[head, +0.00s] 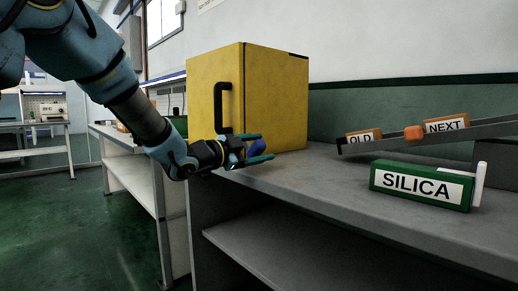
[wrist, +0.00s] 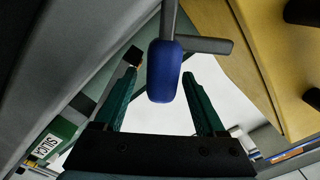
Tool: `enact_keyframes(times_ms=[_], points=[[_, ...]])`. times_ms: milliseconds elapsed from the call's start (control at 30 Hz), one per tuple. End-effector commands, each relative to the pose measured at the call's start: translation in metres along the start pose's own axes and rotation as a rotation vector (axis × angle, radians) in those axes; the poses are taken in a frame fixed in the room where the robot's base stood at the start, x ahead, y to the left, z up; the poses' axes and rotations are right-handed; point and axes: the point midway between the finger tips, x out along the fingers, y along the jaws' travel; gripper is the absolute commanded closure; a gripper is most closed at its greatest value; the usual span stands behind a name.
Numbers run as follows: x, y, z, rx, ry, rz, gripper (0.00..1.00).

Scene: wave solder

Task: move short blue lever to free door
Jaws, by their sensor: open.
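The short blue lever (head: 256,148) has a rounded blue grip and shows beside the yellow cabinet's front, low near the bench edge. In the wrist view its blue grip (wrist: 164,71) hangs on a grey bar, with a grey crosspiece beside it. My gripper (head: 258,149) is open. Its two green fingers stand on either side of the blue grip in the wrist view, with gaps on both sides. The yellow cabinet (head: 275,95) has a door with a black handle (head: 222,108), and the door looks closed. The lever's mount is partly hidden by my gripper.
A green SILICA box (head: 420,185) with a white stick stands on the grey bench (head: 330,185). Behind it, a sloping grey rail (head: 460,133) with an orange piece and OLD and NEXT cards (head: 445,125) crosses the right side. The floor at left is open.

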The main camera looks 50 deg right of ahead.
Motion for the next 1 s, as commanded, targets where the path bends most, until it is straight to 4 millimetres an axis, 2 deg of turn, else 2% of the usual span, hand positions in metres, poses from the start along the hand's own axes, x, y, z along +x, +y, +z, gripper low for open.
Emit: enact_keyframes(times_ms=[167,267,700,833,1000], points=[[-0.002,-0.001,0.000,0.000,0.000,-0.001,0.28],[-0.010,-0.001,0.000,0.000,-0.002,-0.001,0.28],[-0.090,-0.001,0.000,0.000,-0.003,-0.002,0.28],[-0.103,0.000,0.000,0.000,-0.001,0.000,0.28],[-0.108,0.000,0.000,0.000,0.000,-0.001,0.28]])
